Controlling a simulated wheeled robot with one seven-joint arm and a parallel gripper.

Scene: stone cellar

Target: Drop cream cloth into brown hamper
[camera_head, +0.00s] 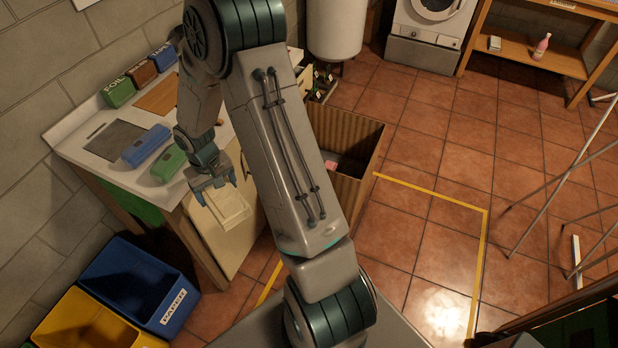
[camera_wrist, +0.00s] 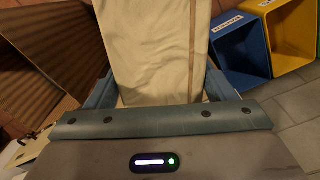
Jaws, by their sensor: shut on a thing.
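The cream cloth (camera_head: 229,207) hangs from my gripper (camera_head: 212,184) in the head view, in front of the counter's edge. It fills the middle of the wrist view (camera_wrist: 155,50), a flat cream piece with a tan stripe, between the fingers. My gripper is shut on it. The brown hamper (camera_head: 352,133) is a ribbed, open-topped box on the floor, right of the cloth and partly hidden behind my arm. Something pink shows inside it. In the wrist view, the hamper's ribbed side (camera_wrist: 40,60) is at the left, apart from the cloth.
A counter (camera_head: 88,137) with blue and green containers stands at the left. Blue (camera_head: 140,285) and yellow (camera_head: 90,322) bins stand below it. A washing machine (camera_head: 430,30) and wooden shelf (camera_head: 520,57) are at the back.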

